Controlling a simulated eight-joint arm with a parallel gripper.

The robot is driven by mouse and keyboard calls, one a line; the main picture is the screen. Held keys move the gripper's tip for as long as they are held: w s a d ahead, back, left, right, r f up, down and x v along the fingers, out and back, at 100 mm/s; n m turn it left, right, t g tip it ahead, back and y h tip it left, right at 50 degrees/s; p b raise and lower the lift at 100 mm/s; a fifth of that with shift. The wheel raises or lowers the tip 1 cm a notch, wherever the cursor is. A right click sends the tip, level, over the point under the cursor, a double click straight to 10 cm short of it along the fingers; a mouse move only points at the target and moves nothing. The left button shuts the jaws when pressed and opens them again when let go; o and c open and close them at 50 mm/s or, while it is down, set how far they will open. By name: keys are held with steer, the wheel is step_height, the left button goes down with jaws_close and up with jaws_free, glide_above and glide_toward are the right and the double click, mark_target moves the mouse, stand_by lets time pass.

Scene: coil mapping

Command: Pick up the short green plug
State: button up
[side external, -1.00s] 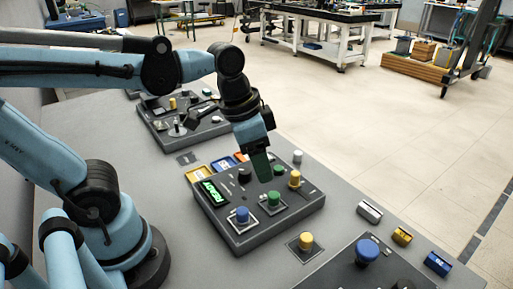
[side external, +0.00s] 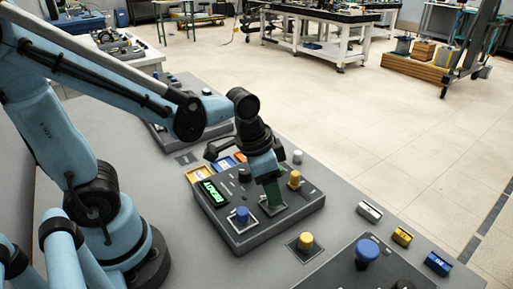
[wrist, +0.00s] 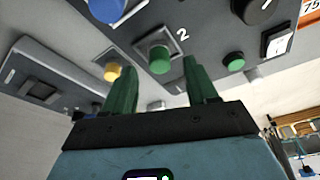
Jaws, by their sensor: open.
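A short green plug (wrist: 159,60) stands in a square socket beside a "2" mark on the dark panel (side external: 297,214). In the wrist view it appears between the two green fingertips of my gripper (wrist: 158,72), which are apart with nothing held. In the side view my gripper (side external: 273,192) points down right over the middle socket (side external: 273,208) and hides the plug. Whether the fingers touch the plug cannot be told. A second, smaller green button (wrist: 234,62) sits to its right in the wrist view.
Another yellow plug (side external: 305,241) sits on a plate in front. A white knob (side external: 297,156) is behind. A second panel holds a blue knob (side external: 367,250).

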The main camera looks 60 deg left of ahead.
steer(key=shift+x, duration=1.1)
steer(key=shift+c, duration=0.3)
jaws_close()
steer(key=shift+r, duration=0.15)
